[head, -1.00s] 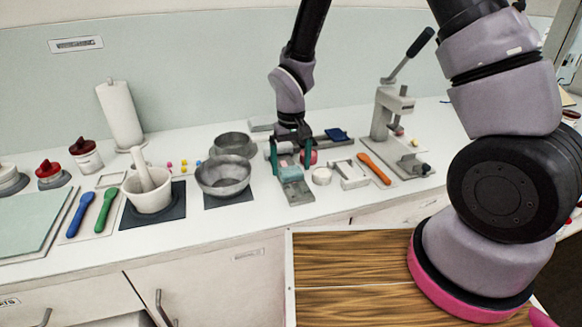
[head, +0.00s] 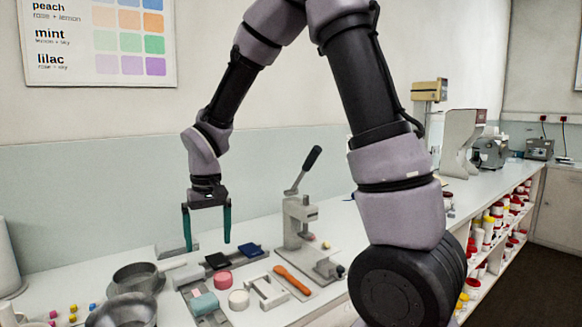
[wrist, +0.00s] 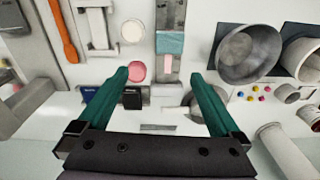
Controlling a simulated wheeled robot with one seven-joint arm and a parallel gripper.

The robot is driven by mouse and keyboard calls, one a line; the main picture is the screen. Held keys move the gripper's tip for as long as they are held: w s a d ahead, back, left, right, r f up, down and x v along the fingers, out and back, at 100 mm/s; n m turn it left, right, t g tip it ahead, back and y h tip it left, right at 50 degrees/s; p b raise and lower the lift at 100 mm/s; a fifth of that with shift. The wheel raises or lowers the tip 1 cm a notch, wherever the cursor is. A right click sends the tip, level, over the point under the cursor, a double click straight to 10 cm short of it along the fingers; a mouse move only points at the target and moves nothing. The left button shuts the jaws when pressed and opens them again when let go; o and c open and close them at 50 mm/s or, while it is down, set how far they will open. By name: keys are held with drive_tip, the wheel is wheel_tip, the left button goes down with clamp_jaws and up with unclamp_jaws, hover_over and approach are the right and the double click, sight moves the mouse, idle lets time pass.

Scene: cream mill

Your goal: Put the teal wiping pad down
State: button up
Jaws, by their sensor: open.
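The teal wiping pad (head: 205,304) lies on a narrow grey metal plate on the counter. It also shows in the wrist view (wrist: 170,43), on the grey plate (wrist: 168,15) with a pale pink patch beside it. My gripper (head: 207,243) is open and empty, its two teal fingers pointing down, raised above the counter behind the pad and apart from it. In the wrist view my gripper (wrist: 160,76) has nothing between its fingertips. A pink disc (head: 222,280) and a white disc (head: 238,299) sit to the right of the pad.
Grey bowls (head: 137,277) stand to the left. A black pad (head: 217,260) and a blue pad (head: 249,252) lie behind the discs. An orange spatula (head: 292,280) and a lever press (head: 300,222) stand to the right.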

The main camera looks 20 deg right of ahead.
drive_tip(key=s+d+r+m+t+y, duration=0.1)
drive_tip(key=s+d+r+m+t, duration=0.25)
drive_tip(key=d+r, duration=1.05)
drive_tip(key=s+d+r+m+t, duration=0.3)
drive_tip(key=s+d+r, duration=0.3)
drive_tip(key=s, duration=0.3)
drive_tip(key=shift+s+r+y, duration=0.15)
drive_tip(key=shift+r+y, duration=0.15)
drive_tip(key=shift+r, duration=0.5)
drive_tip(key=shift+d, duration=0.1)
drive_tip(key=shift+c, duration=0.2)
